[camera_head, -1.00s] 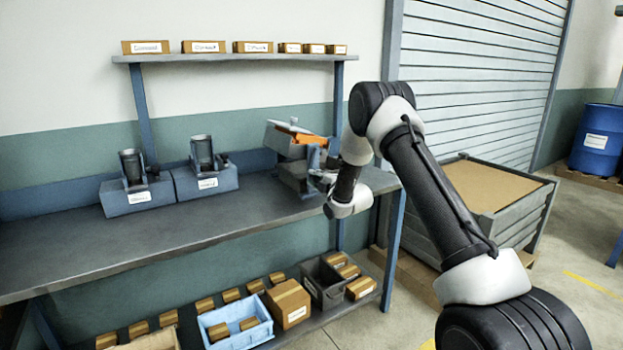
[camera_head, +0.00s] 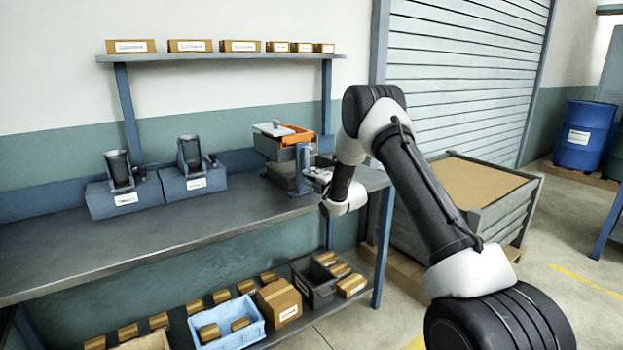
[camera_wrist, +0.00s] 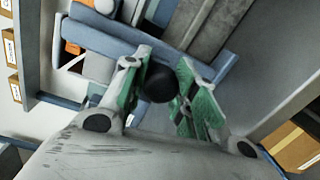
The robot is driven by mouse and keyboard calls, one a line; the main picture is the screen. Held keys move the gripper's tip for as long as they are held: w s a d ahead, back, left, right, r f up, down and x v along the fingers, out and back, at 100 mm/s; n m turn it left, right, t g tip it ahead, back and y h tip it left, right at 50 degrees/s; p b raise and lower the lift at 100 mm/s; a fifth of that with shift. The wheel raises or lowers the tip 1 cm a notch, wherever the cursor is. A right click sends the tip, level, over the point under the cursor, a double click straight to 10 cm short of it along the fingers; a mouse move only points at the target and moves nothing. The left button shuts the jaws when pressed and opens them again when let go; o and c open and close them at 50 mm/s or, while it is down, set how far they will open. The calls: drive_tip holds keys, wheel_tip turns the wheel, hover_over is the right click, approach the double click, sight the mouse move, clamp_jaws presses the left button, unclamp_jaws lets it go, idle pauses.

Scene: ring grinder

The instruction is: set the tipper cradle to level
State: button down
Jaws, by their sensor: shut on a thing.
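At the bench's right end stands a grey machine (camera_head: 282,172) with an orange part (camera_head: 298,133) and a pale top piece. A blue upright bracket (camera_head: 302,160) stands at its front right, beside my gripper (camera_head: 318,179); I take this for the tipper cradle, but its exact angle is hard to read. In the wrist view, the green-padded fingers of my gripper (camera_wrist: 162,92) are shut on a dark round knob (camera_wrist: 159,83). Blue bars (camera_wrist: 105,38) of the machine lie behind the knob. How the knob joins the cradle is hidden.
Two blue blocks with dark cups (camera_head: 118,168) (camera_head: 190,152) stand further left on the bench (camera_head: 150,225). Boxes line the shelf (camera_head: 225,57) above. Bins and cartons sit below. A large crate (camera_head: 470,200) stands right of the bench. The bench front is clear.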

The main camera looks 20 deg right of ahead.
drive_tip(key=shift+d, duration=0.15)
drive_tip(key=c, duration=1.1)
unclamp_jaws()
drive_tip(key=shift+s, duration=0.1)
drive_tip(key=v, duration=1.1)
drive_tip(key=shift+s, duration=0.35)
drive_tip(key=shift+d, duration=0.15)
